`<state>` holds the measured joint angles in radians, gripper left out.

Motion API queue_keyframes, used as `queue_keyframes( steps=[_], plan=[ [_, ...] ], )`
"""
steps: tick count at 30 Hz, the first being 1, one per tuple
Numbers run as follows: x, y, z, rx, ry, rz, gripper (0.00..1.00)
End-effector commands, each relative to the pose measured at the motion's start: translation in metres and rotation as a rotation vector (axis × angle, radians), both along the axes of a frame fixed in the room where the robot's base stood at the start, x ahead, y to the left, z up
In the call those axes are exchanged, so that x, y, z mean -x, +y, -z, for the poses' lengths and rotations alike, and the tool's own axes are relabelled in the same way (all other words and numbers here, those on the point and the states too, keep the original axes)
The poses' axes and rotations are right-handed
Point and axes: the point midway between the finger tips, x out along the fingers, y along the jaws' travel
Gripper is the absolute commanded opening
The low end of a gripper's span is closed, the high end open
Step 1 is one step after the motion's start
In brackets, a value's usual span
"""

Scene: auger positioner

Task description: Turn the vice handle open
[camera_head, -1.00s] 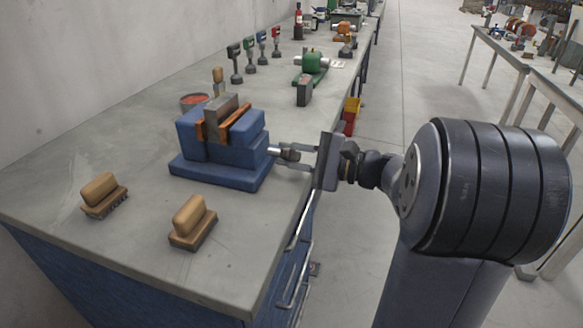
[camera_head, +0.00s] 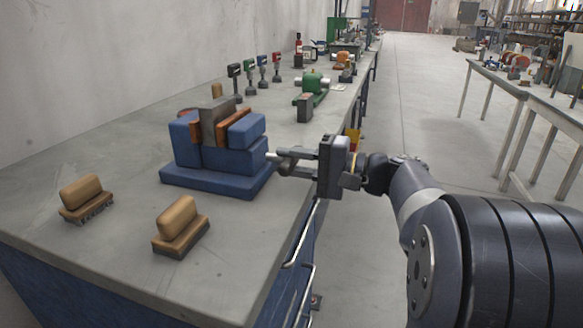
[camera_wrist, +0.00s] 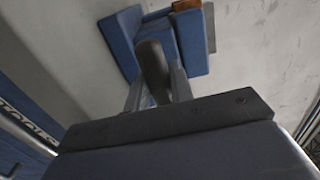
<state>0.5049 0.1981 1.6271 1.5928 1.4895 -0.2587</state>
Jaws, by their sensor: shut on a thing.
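The blue vice (camera_head: 215,155) stands on the grey bench top, with orange-brown jaw faces and a grey block (camera_head: 215,122) between them. My gripper (camera_head: 285,162) is at the vice's right side, its fingers shut on the vice handle (camera_wrist: 152,68). In the head view the fingers and my gripper body hide most of the handle. In the wrist view the handle is a dark rounded bar between the two fingers, in front of the blue vice (camera_wrist: 121,36).
Two wooden brushes (camera_head: 82,196) (camera_head: 180,222) lie on the bench near its front. Several small tools (camera_head: 236,80) and a green machine (camera_head: 312,84) stand farther back. The floor to the right of the bench is clear up to another table (camera_head: 530,95).

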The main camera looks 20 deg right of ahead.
Motion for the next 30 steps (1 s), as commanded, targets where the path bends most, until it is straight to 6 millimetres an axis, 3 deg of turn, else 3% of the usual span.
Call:
queue_keyframes(
  steps=[14, 15, 22, 30],
  plan=[
    [0.0002, 0.0001, 0.0013, 0.01, -0.009, -0.001, 0.0],
    [0.0002, 0.0001, 0.0012, 0.009, -0.008, -0.001, 0.25],
    [0.0001, 0.0001, 0.0007, 0.008, -0.009, 0.0, 0.44],
    [0.0006, -0.0013, 0.0002, 0.007, -0.009, 0.0, 0.44]
  ],
)
